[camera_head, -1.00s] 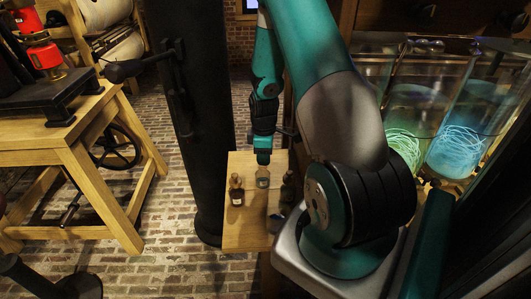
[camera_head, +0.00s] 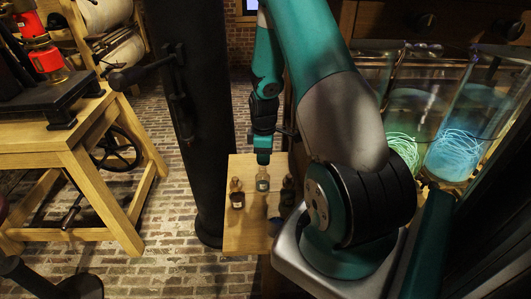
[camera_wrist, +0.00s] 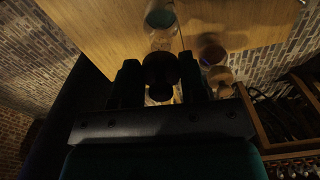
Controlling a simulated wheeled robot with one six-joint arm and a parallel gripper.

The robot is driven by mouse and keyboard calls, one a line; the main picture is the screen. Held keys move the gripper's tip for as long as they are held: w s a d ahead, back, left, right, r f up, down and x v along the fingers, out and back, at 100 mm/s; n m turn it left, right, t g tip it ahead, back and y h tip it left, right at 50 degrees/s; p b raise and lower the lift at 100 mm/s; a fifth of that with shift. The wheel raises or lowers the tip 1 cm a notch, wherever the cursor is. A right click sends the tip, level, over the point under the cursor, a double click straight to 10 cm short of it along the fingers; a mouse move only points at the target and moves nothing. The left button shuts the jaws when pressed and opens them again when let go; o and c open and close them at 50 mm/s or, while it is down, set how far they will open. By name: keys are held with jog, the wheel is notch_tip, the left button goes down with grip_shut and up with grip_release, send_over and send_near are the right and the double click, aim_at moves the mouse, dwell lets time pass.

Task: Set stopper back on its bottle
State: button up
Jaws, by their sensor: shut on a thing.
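My gripper (camera_head: 263,160) points down over a small wooden table. In the wrist view, its fingers (camera_wrist: 160,82) are shut on a dark round stopper (camera_wrist: 160,68). A greenish bottle with a pale label (camera_head: 262,183) stands upright right below the gripper. Glass (camera_wrist: 161,38) shows just beyond the stopper in the wrist view. Whether the stopper touches the bottle's neck cannot be told, as the fingers hide that spot. A brown bottle (camera_head: 237,194) stands to the left, and a dark bottle (camera_head: 288,190) to the right, partly behind my arm.
The small table's wooden top (camera_head: 245,235) is bare toward the front. A black column (camera_head: 202,150) rises close by its left side. A wooden workbench (camera_head: 85,150) stands further left. Large glass jars (camera_head: 455,120) with glowing coils are at the right.

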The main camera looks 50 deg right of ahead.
dwell(0.7)
jog(key=o, duration=0.6)
notch_tip(320, 180, up, 11)
jog(key=p, duration=0.9)
dwell(0.4)
